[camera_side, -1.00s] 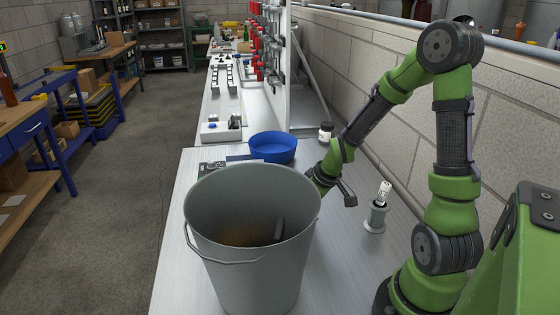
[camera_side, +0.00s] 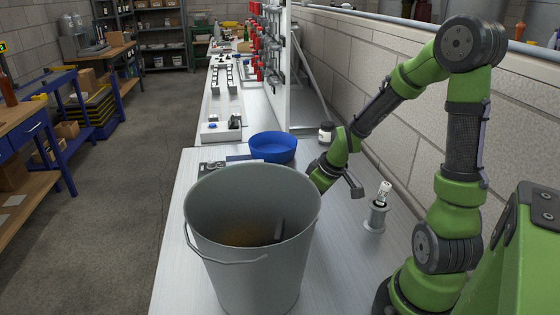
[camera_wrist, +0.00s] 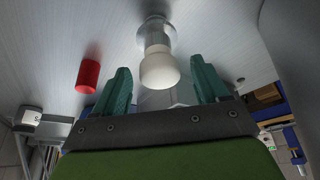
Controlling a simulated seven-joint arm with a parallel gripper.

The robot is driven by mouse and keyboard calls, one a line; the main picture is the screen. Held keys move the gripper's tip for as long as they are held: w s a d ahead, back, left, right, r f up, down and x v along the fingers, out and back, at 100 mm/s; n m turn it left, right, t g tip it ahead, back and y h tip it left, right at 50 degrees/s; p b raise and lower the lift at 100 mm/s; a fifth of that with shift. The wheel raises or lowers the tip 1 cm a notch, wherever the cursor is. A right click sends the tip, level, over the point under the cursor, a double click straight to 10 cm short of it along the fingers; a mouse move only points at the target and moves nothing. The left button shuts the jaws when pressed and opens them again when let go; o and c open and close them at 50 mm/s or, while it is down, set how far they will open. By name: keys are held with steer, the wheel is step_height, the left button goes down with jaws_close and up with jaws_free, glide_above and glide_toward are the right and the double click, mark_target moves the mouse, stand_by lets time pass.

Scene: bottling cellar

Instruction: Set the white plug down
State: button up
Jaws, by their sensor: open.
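The white plug (camera_wrist: 159,70) shows in the wrist view as a pale, rounded knob on a narrower neck, above a round grey base (camera_wrist: 155,22) on the light worktop. My gripper (camera_wrist: 160,64) is open, with one teal finger to each side of the plug in the picture. Gaps show between the plug and both fingers, and nothing is clamped. How far the plug is from the fingers in depth is hard to tell. In the side view the grey bucket hides my fingertips and the plug.
The large grey bucket (camera_side: 250,265) stands at the front of the bench. A red cylinder (camera_wrist: 88,76) is left in the wrist view.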

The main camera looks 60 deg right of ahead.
steer(key=v, duration=0.9)
steer(key=shift+f, duration=0.2)
steer(key=x, duration=1.2)
steer(key=shift+f, duration=0.1)
steer(key=shift+w+r, duration=0.1)
steer(key=shift+r, duration=1.05)
steer(key=shift+f, duration=0.1)
